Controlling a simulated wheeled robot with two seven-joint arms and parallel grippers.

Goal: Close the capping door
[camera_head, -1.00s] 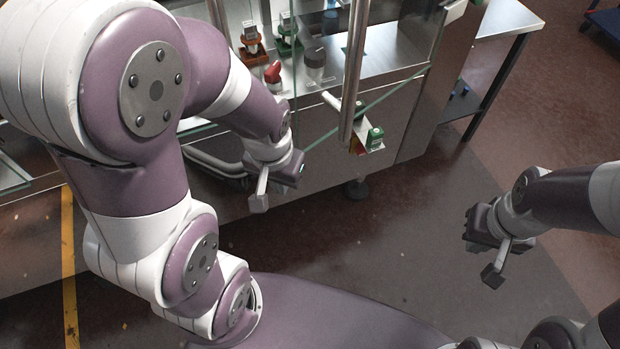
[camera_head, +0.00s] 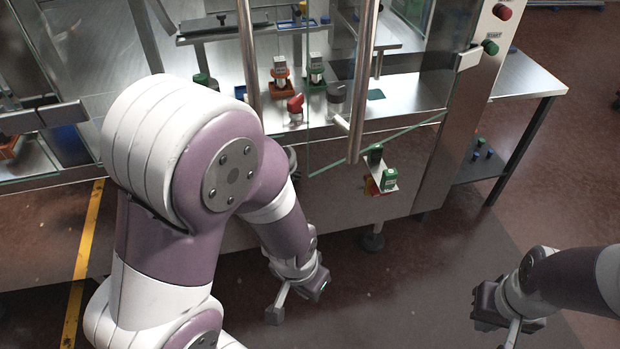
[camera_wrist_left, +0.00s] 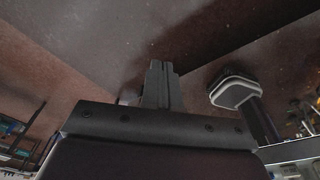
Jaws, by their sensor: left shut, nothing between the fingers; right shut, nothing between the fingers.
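The capping door appears to be a clear glass panel (camera_head: 330,120) with a long upright metal handle bar (camera_head: 364,85) on the machine front. Its green lower edge slants out from the machine front, so the door looks ajar; how far is hard to tell. My left gripper (camera_head: 276,309) is shut and empty, below and in front of the door, apart from it. Its shut fingers also show in the left wrist view (camera_wrist_left: 160,86), over bare floor. My right gripper (camera_head: 512,333) is shut and empty at the lower right, well away from the door, its tips near the picture's bottom edge.
Behind the glass stand red and green fixtures (camera_head: 315,72) and a red-capped part (camera_head: 295,108). A small green button box (camera_head: 389,178) juts out below the handle. A steel side table (camera_head: 525,78) stands at right. The floor between my grippers is clear.

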